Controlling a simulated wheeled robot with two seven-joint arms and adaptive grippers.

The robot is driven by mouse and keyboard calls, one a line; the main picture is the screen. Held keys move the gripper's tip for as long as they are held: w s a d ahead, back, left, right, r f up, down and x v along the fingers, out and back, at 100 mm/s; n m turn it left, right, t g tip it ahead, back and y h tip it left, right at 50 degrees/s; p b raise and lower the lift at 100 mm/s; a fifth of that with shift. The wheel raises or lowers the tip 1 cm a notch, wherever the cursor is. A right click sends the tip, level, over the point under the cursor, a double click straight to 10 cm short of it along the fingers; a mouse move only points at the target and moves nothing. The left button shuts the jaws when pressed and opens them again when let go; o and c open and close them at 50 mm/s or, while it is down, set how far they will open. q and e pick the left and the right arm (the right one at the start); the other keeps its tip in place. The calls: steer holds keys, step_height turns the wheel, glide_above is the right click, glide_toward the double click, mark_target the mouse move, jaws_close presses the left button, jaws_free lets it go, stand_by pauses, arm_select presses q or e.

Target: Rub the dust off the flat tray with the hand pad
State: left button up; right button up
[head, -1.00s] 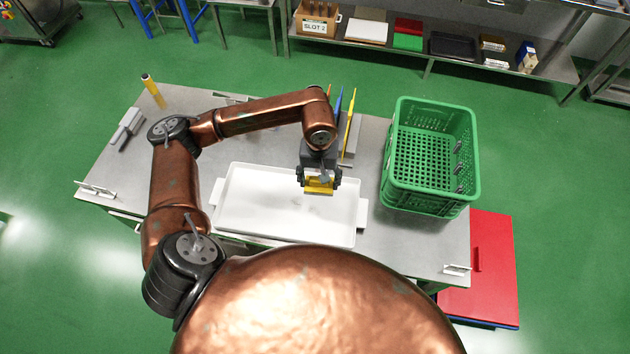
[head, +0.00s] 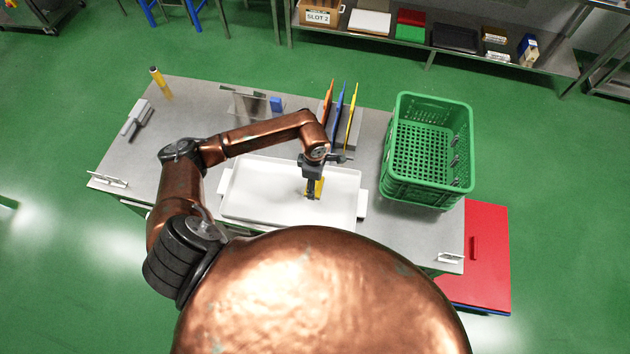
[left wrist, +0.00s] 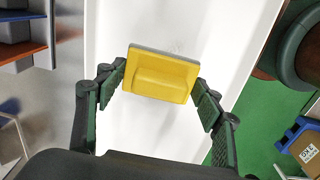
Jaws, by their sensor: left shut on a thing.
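The flat tray (head: 260,206) is white with low rims and side handles, and lies on the steel table. My left gripper (head: 313,188) is over the right half of the tray, pointing down. It is shut on the yellow hand pad (head: 319,187). In the left wrist view the pad (left wrist: 160,76) sits between the two fingers of the gripper (left wrist: 160,84), over the white tray (left wrist: 130,125). I cannot tell whether the pad touches the tray. Faint grey marks show on the tray beyond the pad in the wrist view. My right gripper is not in view.
A green crate (head: 388,185) stands right of the tray. A rack with orange, blue and yellow boards (head: 338,110) is behind the tray.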

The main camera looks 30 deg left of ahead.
arm_select(q)
steer(key=shift+f+b, duration=0.4)
steer(key=shift+f, duration=0.55)
steer(key=shift+f+b, duration=1)
steer(key=shift+f, duration=1.35)
steer(key=a, duration=0.1)
steer(key=s+a, duration=0.1)
steer(key=a, duration=0.1)
steer(key=shift+c, duration=0.4)
steer(key=shift+s+a, duration=0.2)
steer(key=shift+a, duration=0.45)
steer(key=shift+d+r, duration=0.1)
steer(key=shift+d, duration=0.15)
steer(key=shift+w+d, duration=0.3)
steer(key=shift+d, duration=0.35)
steer(key=shift+w+d, duration=0.25)
steer(key=shift+d, duration=0.35)
steer(key=shift+w+d, duration=0.15)
steer(key=shift+d, duration=0.6)
steer(key=shift+w+r+p, duration=0.1)
steer(key=shift+r+p, duration=0.15)
steer(key=shift+p, duration=0.15)
steer(key=shift+r, duration=0.85)
step_height(320, 180, up, 2)
steer(key=shift+a+r+p, duration=0.15)
steer(key=shift+p, duration=0.7)
steer(key=shift+r+p, duration=0.85)
steer(key=shift+r, duration=0.85)
